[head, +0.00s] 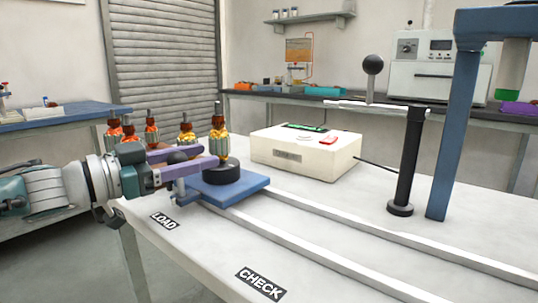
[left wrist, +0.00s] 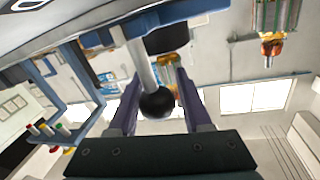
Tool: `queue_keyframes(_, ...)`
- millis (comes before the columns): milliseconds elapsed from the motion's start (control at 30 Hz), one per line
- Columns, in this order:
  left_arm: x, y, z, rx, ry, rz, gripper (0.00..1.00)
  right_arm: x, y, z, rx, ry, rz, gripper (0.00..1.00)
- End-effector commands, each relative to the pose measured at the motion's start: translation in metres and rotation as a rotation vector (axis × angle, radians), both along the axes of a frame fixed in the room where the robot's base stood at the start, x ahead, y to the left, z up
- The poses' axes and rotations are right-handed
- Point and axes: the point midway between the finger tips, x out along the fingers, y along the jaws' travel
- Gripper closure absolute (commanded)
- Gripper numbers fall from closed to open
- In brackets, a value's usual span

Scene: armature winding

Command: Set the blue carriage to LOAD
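The blue carriage (head: 238,190) is a flat blue plate on two pale rails, at their left end beside the LOAD label (head: 164,220). It bears a black round base with a copper-wound armature (head: 219,140) standing upright. A black ball knob (head: 178,157) tops a grey post at the carriage's left side. My left gripper (head: 198,160) has its purple fingers on either side of the knob. In the left wrist view the knob (left wrist: 157,103) lies between the parted fingers (left wrist: 158,98), with a narrow gap visible on one side. My right gripper is not in view.
The rails (head: 330,255) run right past the CHECK label (head: 261,283). A cream box (head: 305,150) stands behind them. A black post (head: 408,165) with a lever and a blue frame (head: 452,130) stand at the right. Several more armatures (head: 151,132) stand behind my left gripper.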

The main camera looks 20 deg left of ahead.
Motion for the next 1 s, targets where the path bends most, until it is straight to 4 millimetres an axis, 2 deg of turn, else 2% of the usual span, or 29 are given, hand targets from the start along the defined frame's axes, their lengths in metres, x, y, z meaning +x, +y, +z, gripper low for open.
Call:
queue_keyframes(33,0.0,0.002,-0.001,0.002,0.002,0.004,0.48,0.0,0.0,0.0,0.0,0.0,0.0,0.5)
queue_keyframes(200,0.0,0.0,0.0,0.002,-0.001,0.0,0.29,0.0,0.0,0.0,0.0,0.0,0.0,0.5)
queue_keyframes(533,-0.004,0.001,0.001,0.0,-0.002,-0.004,0.29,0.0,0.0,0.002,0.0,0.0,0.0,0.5)
queue_keyframes(667,-0.019,0.01,0.002,0.001,0.0,-0.004,0.29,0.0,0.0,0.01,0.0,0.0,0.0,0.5)
queue_keyframes(1000,-0.072,0.043,0.001,0.001,0.002,-0.002,0.29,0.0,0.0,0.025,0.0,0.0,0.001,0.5)
